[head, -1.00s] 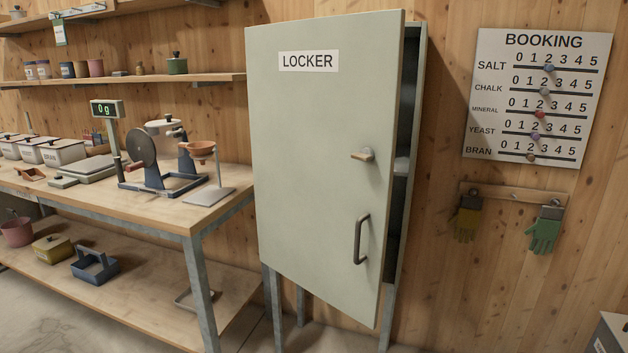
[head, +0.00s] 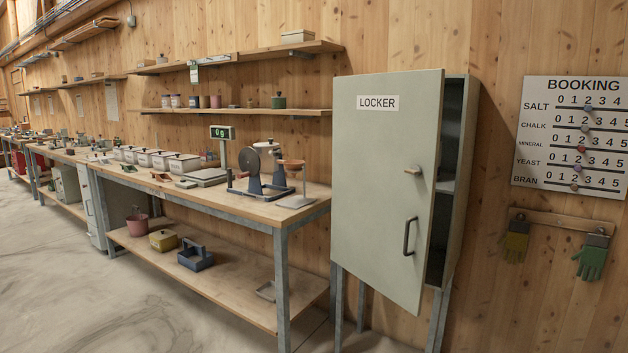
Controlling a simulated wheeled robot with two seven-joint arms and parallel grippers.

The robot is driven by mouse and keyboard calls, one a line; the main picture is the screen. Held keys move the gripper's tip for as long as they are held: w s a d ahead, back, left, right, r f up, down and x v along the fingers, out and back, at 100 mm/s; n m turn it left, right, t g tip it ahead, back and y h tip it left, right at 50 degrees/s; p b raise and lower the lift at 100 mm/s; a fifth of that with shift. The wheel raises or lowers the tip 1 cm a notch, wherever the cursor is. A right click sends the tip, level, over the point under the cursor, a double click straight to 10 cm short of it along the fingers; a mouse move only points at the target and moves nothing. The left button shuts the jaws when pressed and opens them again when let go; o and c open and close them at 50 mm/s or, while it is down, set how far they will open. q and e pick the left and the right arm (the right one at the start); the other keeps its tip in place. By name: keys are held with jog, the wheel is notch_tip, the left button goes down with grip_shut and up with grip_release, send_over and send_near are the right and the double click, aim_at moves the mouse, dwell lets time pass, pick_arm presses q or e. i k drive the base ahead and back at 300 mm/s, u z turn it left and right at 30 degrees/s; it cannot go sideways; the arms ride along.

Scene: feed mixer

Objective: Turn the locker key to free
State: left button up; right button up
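The locker (head: 388,190) is a pale green cabinet on legs against the wooden wall, right of the bench. Its door stands ajar, with a dark gap along its right side. The locker key (head: 413,171) is a small tan turn-piece on the door's right half, pointing roughly sideways. A dark door handle (head: 409,236) is below it. I cannot read any marking for its positions. Neither of my grippers shows in the head view.
A long bench (head: 224,206) left of the locker carries a scale (head: 206,175), a mill and several lidded bins. A booking board (head: 573,137) and gloves (head: 591,258) hang at right. The floor (head: 130,300) at front left is clear.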

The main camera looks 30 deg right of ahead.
aim_at(415, 171)
jog(key=u, duration=0.9)
jog(key=i, duration=0.25)
jog(key=z, duration=1)
jog(key=i, duration=1.8)
jog(key=z, duration=1.95)
jog(key=i, duration=0.65)
jog(key=z, duration=0.7)
